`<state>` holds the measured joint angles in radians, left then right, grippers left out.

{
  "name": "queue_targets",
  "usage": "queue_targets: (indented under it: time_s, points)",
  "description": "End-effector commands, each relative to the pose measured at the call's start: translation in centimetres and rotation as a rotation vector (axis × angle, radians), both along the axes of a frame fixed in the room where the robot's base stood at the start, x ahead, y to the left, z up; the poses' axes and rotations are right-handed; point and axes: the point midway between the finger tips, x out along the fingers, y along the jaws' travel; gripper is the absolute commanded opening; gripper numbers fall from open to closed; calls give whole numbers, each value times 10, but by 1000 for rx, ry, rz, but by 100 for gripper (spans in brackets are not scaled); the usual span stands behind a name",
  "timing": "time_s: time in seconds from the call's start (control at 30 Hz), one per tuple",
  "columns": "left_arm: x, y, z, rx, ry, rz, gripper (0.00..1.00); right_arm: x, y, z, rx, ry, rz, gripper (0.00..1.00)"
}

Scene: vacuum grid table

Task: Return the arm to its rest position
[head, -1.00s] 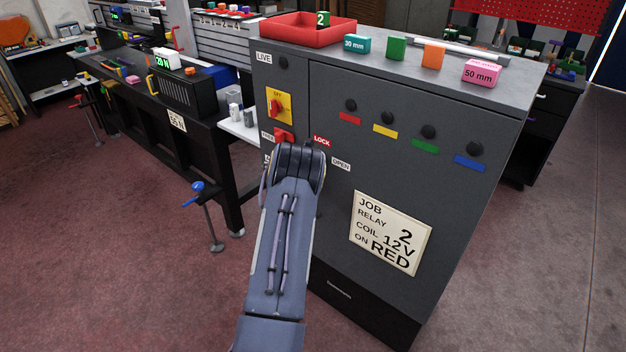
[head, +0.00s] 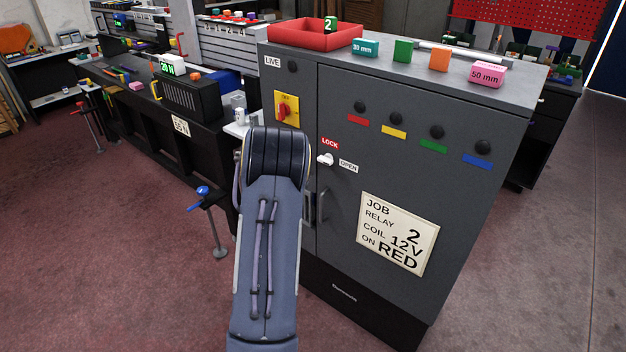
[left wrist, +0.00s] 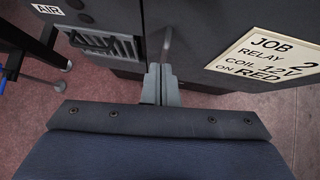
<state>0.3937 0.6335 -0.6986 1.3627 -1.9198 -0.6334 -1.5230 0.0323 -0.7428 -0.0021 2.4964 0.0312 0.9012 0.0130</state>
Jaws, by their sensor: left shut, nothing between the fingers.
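My left arm (head: 268,240) rises from the bottom of the head view in front of the grey cabinet (head: 400,170). Its gripper is hidden behind the arm there. In the left wrist view my left gripper (left wrist: 161,88) has its two grey fingers together with nothing between them. The fingertips point toward the lower cabinet front, near a dark vertical door handle (left wrist: 167,45); I cannot tell how far apart they are. My right gripper is in neither view.
The cabinet carries a white LOCK/OPEN handle (head: 325,159), a yellow and red switch (head: 286,109) and a job card (head: 397,233). A red tray (head: 316,33) and several blocks stand on top. A bench (head: 150,120) is at the left, with a blue-handled clamp (head: 206,200) nearby. Floor (head: 100,270) at left is open.

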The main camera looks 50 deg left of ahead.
Motion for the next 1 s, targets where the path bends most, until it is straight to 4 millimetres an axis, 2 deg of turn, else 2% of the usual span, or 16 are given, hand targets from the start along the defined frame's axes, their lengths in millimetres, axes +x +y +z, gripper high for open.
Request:
queue_targets:
  time_s: [0.27, 0.37, 0.47, 0.57, 0.63, 0.73, 0.77, 0.87, 1.0]
  points:
    - [-4, 0, 3, 0, 1, 1, 0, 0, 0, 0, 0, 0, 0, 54]
    - [-2, -1, 12, -20, -32, 38, 0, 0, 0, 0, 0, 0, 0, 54]
    - [2, -6, 45, -115, -164, 199, 0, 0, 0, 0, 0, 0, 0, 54]
    - [-3, -18, 97, -338, -380, 490, 0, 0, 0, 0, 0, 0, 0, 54]
    - [-17, -34, 129, -570, -526, 733, 0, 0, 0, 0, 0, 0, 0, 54]
    - [-49, -73, 154, -948, -652, 1073, 0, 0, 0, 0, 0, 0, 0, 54]
    - [-60, -88, 157, -1064, -666, 1171, 0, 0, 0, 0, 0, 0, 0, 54]
    - [-100, -150, 156, -1431, -629, 1492, 0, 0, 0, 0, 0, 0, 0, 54]
    - [-154, -241, 141, -1768, -428, 1871, 0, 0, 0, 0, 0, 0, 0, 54]
